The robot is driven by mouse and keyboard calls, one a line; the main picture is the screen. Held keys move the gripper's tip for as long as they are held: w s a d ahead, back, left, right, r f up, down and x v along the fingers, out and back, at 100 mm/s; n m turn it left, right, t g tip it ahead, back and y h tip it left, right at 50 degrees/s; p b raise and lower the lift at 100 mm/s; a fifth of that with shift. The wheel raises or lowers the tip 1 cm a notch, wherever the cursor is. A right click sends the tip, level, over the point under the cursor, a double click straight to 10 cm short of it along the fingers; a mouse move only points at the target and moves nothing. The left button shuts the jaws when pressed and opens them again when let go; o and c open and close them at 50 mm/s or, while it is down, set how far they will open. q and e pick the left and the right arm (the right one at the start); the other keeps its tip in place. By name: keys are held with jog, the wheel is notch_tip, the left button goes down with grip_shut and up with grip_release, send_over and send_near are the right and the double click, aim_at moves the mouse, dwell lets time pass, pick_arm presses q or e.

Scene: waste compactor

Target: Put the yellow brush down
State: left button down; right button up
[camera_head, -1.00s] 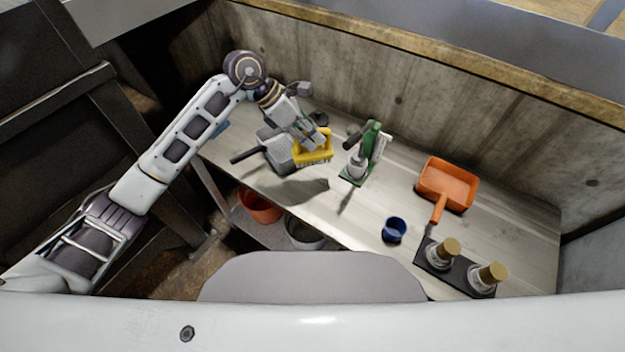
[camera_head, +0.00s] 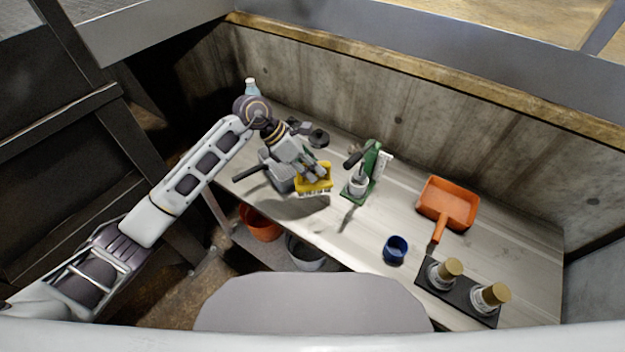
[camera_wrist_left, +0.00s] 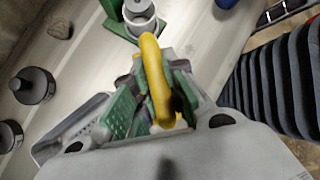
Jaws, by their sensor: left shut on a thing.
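The yellow brush (camera_head: 314,184) is in my left gripper (camera_head: 312,172), over the left part of the bench, with its pale bristles pointing down. In the left wrist view the fingers (camera_wrist_left: 155,100) are shut around the yellow handle (camera_wrist_left: 155,75). A shadow lies on the bench below and left of the brush; whether the bristles touch the bench I cannot tell. My right gripper does not show.
A green press-like stand (camera_head: 368,170) is close on the right. An orange pan (camera_head: 449,201), a blue cup (camera_head: 396,247) and two gold-topped containers (camera_head: 467,283) stand farther right. The bench front-middle is clear.

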pick_arm(q)
jog(key=shift+f, duration=0.55)
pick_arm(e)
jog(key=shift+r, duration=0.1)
pick_arm(q)
jog(key=shift+f, duration=0.1)
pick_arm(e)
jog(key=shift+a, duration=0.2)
pick_arm(q)
jog(key=shift+f, duration=0.15)
notch_tip(320, 180, down, 2)
jog(key=shift+f, duration=0.65)
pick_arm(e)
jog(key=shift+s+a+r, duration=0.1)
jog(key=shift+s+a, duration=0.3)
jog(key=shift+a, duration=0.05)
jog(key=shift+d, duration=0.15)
